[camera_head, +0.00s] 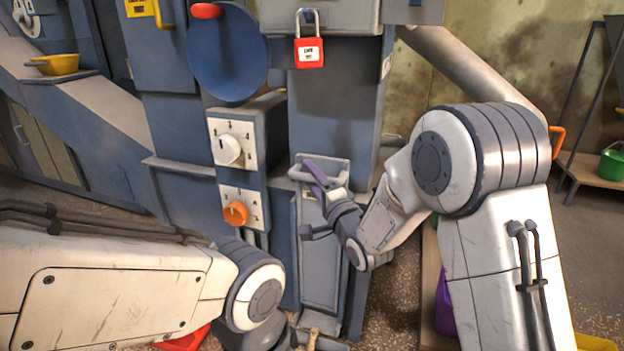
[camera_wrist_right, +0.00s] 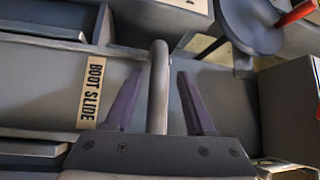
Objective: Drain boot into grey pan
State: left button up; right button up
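The boot slide handle (camera_wrist_right: 157,85) is a grey bar that stands between the two purple fingers of my right gripper (camera_wrist_right: 160,100) in the right wrist view. The fingers are apart, with a gap on each side of the bar. A "BOOT SLIDE" label (camera_wrist_right: 91,91) is left of them. In the head view my right gripper (camera_head: 318,176) is at the upper part of the grey boot front (camera_head: 320,250). My left gripper (camera_head: 312,343) is partly cut off at the bottom edge, and its fingers cannot be made out. I cannot identify a grey pan in either view.
A red padlock (camera_head: 309,53) hangs above the boot. A white dial (camera_head: 229,150) and an orange knob (camera_head: 236,213) are on the left. A red object (camera_head: 183,341) lies below my left arm. A yellow bowl (camera_head: 58,64) and a green bucket (camera_head: 612,164) stand farther off.

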jog(key=shift+f, duration=0.15)
jog(key=shift+s+d, duration=0.15)
jog(key=shift+s, duration=0.15)
jog(key=p+v, duration=0.1)
jog(key=v, duration=0.8)
jog(key=shift+s+d+p, duration=0.25)
jog(key=shift+s+p, duration=0.05)
jog(key=shift+p, duration=0.1)
